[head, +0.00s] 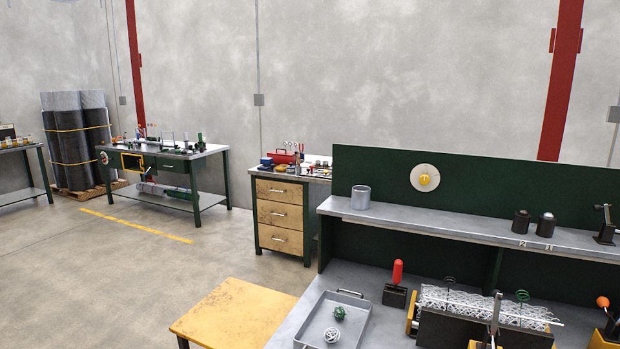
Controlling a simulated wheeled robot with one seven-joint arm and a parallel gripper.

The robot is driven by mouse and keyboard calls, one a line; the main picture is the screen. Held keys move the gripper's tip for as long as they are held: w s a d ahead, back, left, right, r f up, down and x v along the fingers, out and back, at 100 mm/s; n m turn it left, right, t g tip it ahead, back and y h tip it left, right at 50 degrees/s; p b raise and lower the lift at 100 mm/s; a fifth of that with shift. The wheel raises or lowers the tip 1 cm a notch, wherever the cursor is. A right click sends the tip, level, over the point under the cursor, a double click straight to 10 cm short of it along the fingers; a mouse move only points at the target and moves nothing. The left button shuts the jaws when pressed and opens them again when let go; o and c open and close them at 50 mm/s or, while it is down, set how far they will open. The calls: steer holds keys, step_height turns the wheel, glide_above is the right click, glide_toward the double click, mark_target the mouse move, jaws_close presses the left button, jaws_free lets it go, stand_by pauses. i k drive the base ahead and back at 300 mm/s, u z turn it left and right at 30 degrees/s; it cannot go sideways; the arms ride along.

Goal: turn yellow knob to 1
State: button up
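The yellow knob (425,180) sits in the middle of a round white dial plate (414,172). The plate is fixed to the dark green back panel (375,170) of the near workbench, above its grey shelf. The knob's pointing direction and any marks on the dial are too small to read. My gripper does not show in the head view.
The grey shelf (440,218) below the knob holds a metal cup (361,197), two dark capped pieces (521,222) and a small black device (605,225). Below are a tray (310,330), a red-handled tool (397,273) and a wire-mesh fixture (460,325). Open floor (130,270) lies left.

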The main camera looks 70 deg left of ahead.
mark_target(424, 180)
steer(key=u, duration=1.95)
steer(key=i, duration=1.15)
steer(key=u, duration=1)
steer(key=i, duration=0.85)
steer(key=u, duration=0.75)
